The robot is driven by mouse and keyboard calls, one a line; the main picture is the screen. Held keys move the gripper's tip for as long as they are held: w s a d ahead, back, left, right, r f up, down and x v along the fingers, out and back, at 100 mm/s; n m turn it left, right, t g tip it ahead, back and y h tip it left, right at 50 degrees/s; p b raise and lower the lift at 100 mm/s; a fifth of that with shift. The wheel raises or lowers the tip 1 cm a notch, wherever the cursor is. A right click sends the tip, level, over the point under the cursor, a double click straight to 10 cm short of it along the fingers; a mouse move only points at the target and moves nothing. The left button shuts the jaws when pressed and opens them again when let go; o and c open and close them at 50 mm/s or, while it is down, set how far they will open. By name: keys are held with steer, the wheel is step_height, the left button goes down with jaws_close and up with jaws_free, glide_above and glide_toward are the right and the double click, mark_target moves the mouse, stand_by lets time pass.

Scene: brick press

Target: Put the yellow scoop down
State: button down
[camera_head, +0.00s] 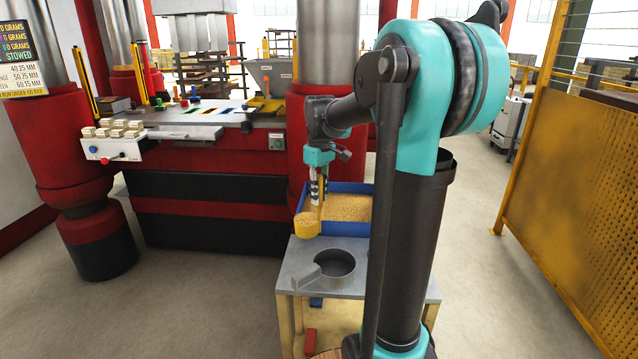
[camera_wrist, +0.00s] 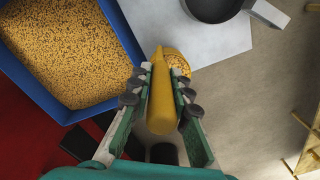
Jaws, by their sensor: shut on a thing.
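The yellow scoop (camera_head: 306,225) hangs from my gripper (camera_head: 318,186) in the head view, beside the near left side of the blue bin. In the wrist view, my gripper (camera_wrist: 160,100) is shut on the scoop's yellow handle (camera_wrist: 161,95), one finger on each side. The scoop's cup (camera_wrist: 178,62) shows beyond the fingers, with some grain visible inside. A round grey holder (camera_head: 332,265) with a side channel sits on the small table (camera_head: 350,288), below and to the right of the scoop. The holder also shows in the wrist view (camera_wrist: 252,10) and looks empty.
The blue bin (camera_head: 364,188) of golden grain stands at the table's far side. The red press (camera_head: 295,130) rises behind it. A control box (camera_head: 113,148) is at the left. A yellow mesh fence (camera_head: 572,190) stands at the right, with clear floor before it.

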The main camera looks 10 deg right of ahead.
mark_target(319, 175)
steer(key=shift+f, duration=2.1)
steer(key=c, duration=1.4)
jaws_free()
steer(key=shift+f, duration=0.1)
step_height(319, 175, up, 12)
steer(key=shift+r, duration=0.15)
